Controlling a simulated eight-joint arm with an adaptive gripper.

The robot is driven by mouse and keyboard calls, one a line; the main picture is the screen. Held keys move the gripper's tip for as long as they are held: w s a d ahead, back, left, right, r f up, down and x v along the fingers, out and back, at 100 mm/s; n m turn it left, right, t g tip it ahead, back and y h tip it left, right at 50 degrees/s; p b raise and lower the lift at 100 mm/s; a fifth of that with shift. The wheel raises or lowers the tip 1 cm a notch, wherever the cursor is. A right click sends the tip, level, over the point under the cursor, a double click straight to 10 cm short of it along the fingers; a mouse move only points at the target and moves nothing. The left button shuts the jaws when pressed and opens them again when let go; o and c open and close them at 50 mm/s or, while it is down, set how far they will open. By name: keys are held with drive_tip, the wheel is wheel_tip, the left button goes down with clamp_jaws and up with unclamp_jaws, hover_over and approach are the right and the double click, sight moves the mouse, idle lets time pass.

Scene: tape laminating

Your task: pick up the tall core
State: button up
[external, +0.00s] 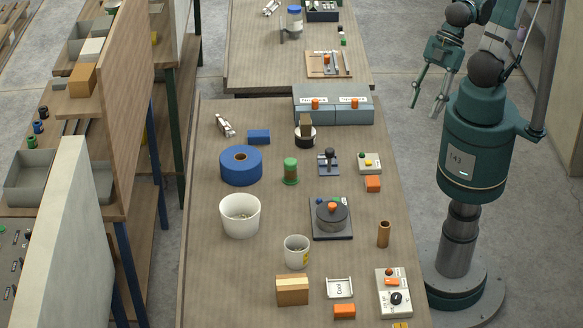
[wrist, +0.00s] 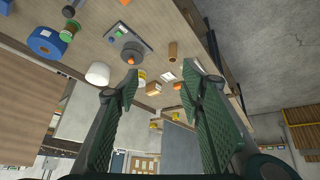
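The tall core is a brown cardboard-coloured tube (external: 384,234) standing upright near the right edge of the table in the external view. It also shows as a small brown cylinder in the wrist view (wrist: 173,50). My gripper (external: 427,105) is raised in the air to the right of the table, well apart from the tube. In the wrist view its two green fingers (wrist: 160,88) are spread wide with nothing between them.
The table (external: 340,265) carries a blue tape roll (external: 241,165), a white bucket (external: 240,216), a smaller cup (external: 297,251), a dark round device with an orange knob (external: 332,214) left of the tube, and a control box (external: 394,293) in front of it. Bare tabletop surrounds the tube.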

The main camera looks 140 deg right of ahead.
drive_tip(key=w+f+n+g, duration=0.1)
drive_tip(key=w+n, duration=0.3)
drive_tip(key=w, duration=0.2)
drive_tip(key=n+g+p, duration=0.2)
drive_tip(key=n+g, duration=0.3)
drive_tip(key=n, duration=0.8)
hover_over(385, 224)
drive_tip(key=f, duration=1.8)
drive_tip(key=shift+s+d+f, duration=0.2)
drive_tip(key=shift+d+f, duration=0.05)
drive_tip(key=shift+f, duration=0.1)
drive_tip(key=shift+w+a+f+g, duration=0.1)
drive_tip(key=shift+w+f+g, duration=0.05)
drive_tip(key=shift+f, duration=0.25)
drive_tip(key=shift+w+f+g, duration=0.1)
drive_tip(key=shift+f+g, duration=0.05)
drive_tip(key=shift+f, duration=0.2)
drive_tip(key=shift+f, duration=1.25)
drive_tip(key=shift+f, duration=0.1)
drive_tip(key=shift+s+a+f, duration=0.1)
drive_tip(key=shift+f, duration=2.45)
